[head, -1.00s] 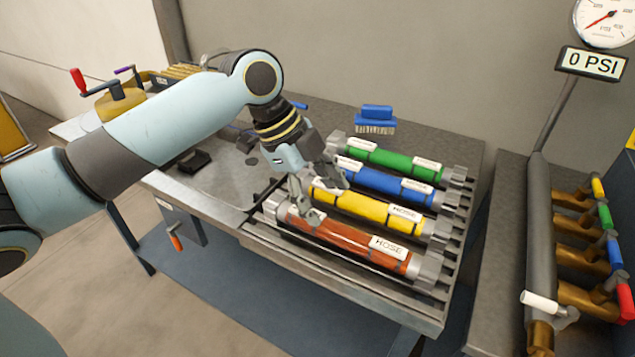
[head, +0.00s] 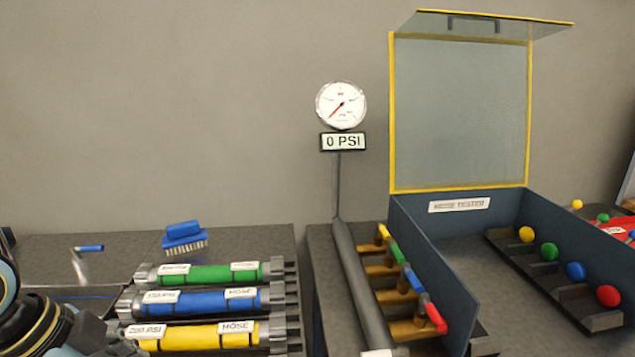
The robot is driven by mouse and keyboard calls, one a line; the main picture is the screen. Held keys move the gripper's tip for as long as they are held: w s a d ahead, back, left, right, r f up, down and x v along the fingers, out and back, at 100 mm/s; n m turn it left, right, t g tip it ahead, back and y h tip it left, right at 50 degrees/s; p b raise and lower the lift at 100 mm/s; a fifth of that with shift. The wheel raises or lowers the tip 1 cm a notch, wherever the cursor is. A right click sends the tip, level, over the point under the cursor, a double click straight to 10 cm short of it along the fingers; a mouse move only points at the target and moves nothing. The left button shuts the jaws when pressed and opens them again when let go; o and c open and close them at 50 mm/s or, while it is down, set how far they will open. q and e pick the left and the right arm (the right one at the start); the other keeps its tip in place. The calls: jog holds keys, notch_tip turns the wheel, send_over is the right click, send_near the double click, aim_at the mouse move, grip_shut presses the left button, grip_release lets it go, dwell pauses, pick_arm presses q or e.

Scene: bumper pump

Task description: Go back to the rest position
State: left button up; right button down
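Part of my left arm shows at the bottom left corner, with dark and yellow rings at the wrist. My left gripper (head: 112,343) is at the lower edge, just left of the yellow hose (head: 195,337); its fingertips are cut off or too unclear to tell open from shut. The green hose (head: 208,274) and blue hose (head: 200,301) lie in the rack behind the yellow one. The red hose is out of view. My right gripper is not in view.
A blue brush (head: 184,234) sits behind the rack. A gauge (head: 341,105) above a display (head: 343,141) reads 0 PSI. Right of it are a manifold with coloured handles (head: 411,280) and a tester box with its clear lid (head: 460,110) raised. Coloured knobs (head: 549,251) stand inside.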

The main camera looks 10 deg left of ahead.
pick_arm(q)
jog(key=s+r+n+y, duration=0.2)
jog(key=s+n+y, duration=0.2)
jog(key=s+n, duration=0.8)
notch_tip(320, 180, down, 36)
jog(key=s+a+g+b, duration=0.1)
jog(key=s+a+b, duration=0.15)
jog(key=b, duration=0.55)
jog(key=s+f+g+b, duration=0.1)
jog(key=s+f+b, duration=0.4)
jog(key=s+f, duration=1.3)
notch_tip(320, 180, down, 2)
jog(key=shift+a, duration=0.1)
